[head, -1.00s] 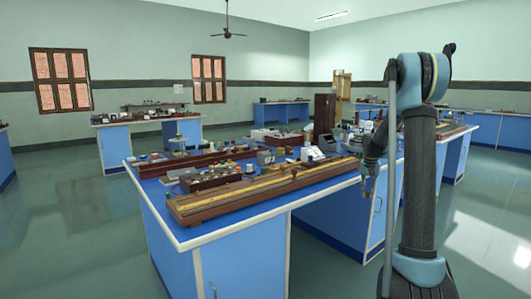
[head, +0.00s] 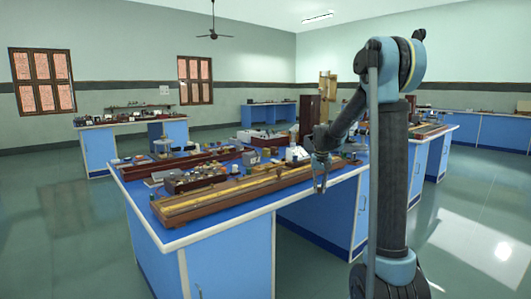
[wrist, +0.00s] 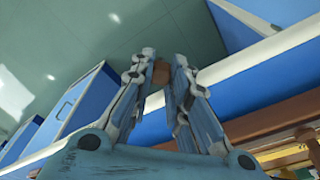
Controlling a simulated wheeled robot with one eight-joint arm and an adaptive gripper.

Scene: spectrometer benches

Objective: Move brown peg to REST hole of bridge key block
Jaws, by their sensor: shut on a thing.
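My gripper (head: 320,186) hangs just off the front edge of the near blue bench, at its right part in the head view. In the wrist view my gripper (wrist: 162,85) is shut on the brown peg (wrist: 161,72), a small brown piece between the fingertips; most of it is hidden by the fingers. A dark wooden box with small parts on top (head: 196,179) stands on the bench behind the long board. I cannot tell whether it is the bridge key block, and no REST marking or hole is readable.
A long wooden board with yellow strips (head: 225,200) lies along the near bench's front edge (head: 232,232). Further instruments crowd the bench behind it. Another blue bench (head: 430,160) stands to the right. Open floor (head: 470,215) lies at the right.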

